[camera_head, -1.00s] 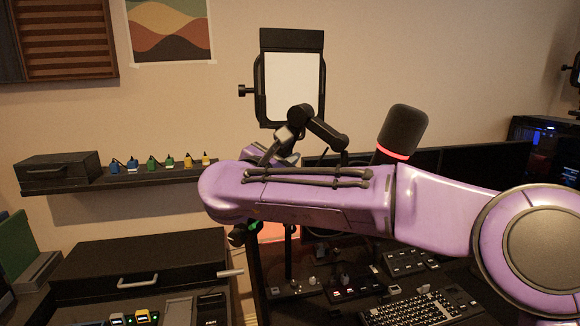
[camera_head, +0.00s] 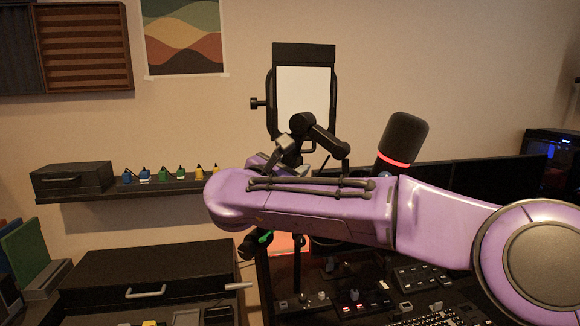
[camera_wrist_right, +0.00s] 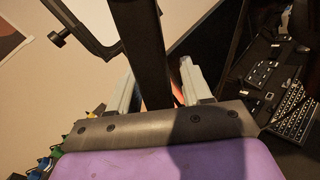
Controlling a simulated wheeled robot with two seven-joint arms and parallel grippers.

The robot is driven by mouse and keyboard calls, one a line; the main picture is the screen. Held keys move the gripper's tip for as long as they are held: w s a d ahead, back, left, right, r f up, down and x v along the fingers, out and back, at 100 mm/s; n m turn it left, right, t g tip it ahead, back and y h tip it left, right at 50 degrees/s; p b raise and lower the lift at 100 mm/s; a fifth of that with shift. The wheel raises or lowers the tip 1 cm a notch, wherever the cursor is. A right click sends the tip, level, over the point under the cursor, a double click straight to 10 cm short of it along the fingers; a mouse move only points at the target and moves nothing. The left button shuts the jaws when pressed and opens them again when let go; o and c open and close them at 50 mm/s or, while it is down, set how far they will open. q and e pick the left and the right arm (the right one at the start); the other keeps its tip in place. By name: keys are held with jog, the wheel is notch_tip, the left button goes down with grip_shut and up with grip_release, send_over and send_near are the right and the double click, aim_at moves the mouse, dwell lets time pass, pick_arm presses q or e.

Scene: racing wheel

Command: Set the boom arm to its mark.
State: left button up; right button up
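The black jointed boom arm (camera_head: 324,139) runs in front of a framed white light panel (camera_head: 303,92). A black microphone with a red ring (camera_head: 402,140) stands to its right; whether it hangs on the boom cannot be told. My purple right arm crosses the head view and hides the lower part of the boom. My right gripper (camera_head: 284,152) shows only in part behind it. In the right wrist view a black bar (camera_wrist_right: 150,50) passes between the two grey fingers of the gripper (camera_wrist_right: 158,92), with a gap beside the right finger. No mark can be made out. My left gripper is not in view.
A wall shelf (camera_head: 150,190) with a black box (camera_head: 70,178) and several small coloured items is at left. A black drawer case (camera_head: 145,275) stands below it. Dark monitors (camera_head: 480,185) stand behind my arm at right. Keyboards and small controls cover the desk.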

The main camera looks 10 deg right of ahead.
jog(key=shift+s+a+f, duration=0.1)
jog(key=shift+s+a, duration=0.1)
jog(key=b+v, duration=0.4)
jog(key=v, duration=0.6)
jog(key=shift+b, duration=0.4)
